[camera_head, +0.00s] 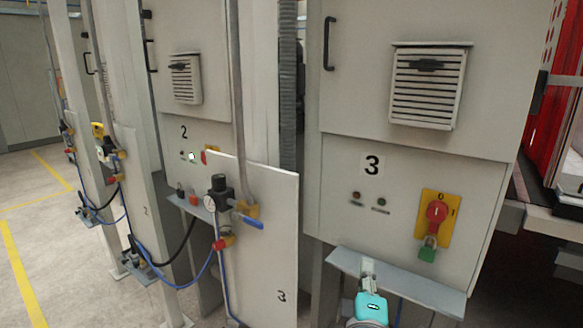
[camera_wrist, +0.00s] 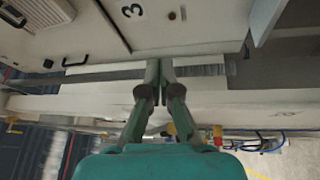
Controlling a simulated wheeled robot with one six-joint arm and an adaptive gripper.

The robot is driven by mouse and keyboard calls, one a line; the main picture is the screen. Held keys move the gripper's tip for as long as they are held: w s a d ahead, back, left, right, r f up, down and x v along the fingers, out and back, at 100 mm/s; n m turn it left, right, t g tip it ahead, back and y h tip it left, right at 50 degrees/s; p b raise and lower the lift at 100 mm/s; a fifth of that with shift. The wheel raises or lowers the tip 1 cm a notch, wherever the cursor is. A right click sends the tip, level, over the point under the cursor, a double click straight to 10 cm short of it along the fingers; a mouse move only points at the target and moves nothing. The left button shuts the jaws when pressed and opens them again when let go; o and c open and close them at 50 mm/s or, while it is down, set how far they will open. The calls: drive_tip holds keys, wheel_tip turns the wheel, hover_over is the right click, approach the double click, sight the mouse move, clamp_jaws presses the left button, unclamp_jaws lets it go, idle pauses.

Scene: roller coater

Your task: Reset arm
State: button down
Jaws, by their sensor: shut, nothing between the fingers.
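My gripper (camera_wrist: 160,66) is shut and empty in the wrist view, its two fingers together in front of the pale cabinet marked 3. A teal part of my arm (camera_head: 371,307) shows at the bottom of the head view, below and in front of the small ledge (camera_head: 400,283) of that cabinet. The cabinet (camera_head: 340,195) carries a red rotary switch (camera_head: 437,213) on a yellow plate, with a green padlock (camera_head: 428,249) hanging from it. I cannot tell the exact gap between my fingers and the cabinet.
More cabinets and posts line up to the left. Open floor (camera_head: 70,265) with yellow lines lies at far left.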

drive_tip(key=s+d+f+m+g+y, duration=0.2)
drive_tip(key=s+f+m+y, duration=0.2)
drive_tip(key=s+f, duration=1.65)
drive_tip(key=s+d+f+m+g, duration=0.1)
drive_tip(key=s+m, duration=0.3)
drive_tip(key=s, duration=0.9)
drive_tip(key=s+f+m+g, duration=0.1)
drive_tip(key=s+m, duration=0.4)
drive_tip(key=s, duration=0.8)
drive_tip(key=shift+s+d+f+m+g, duration=0.15)
drive_tip(key=shift+d+f+m+g, duration=0.2)
drive_tip(key=shift+f, duration=0.5)
